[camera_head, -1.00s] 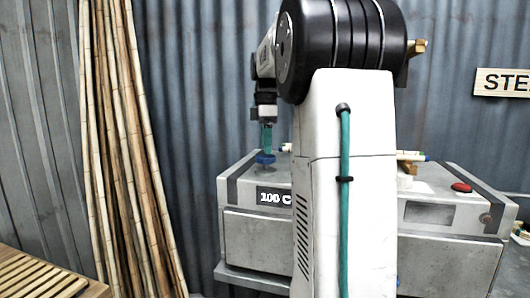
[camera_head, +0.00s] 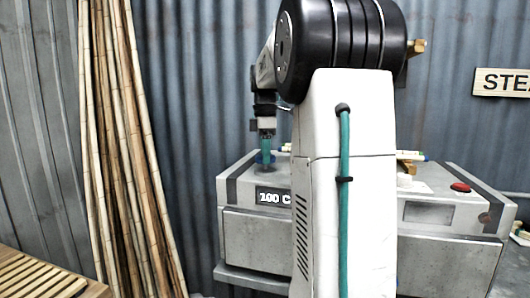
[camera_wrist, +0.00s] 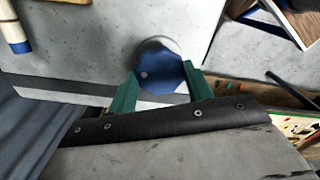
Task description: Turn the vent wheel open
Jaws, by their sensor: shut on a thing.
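The vent wheel (camera_wrist: 160,73) is a blue lobed knob on a round pale base, on the grey top of the steam box (camera_head: 240,222). In the head view the wheel (camera_head: 262,158) shows small at the box's left end, partly covered by my fingers. My gripper (camera_wrist: 158,88) has its two green fingers on either side of the wheel, shut on it. In the head view my gripper (camera_head: 266,152) points straight down at the wheel.
My column hides the middle of the box. A red button (camera_head: 460,187) sits on the box's right end. Bamboo poles (camera_head: 125,150) lean on the wall at the left. A slatted wooden table (camera_head: 40,275) stands at the lower left.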

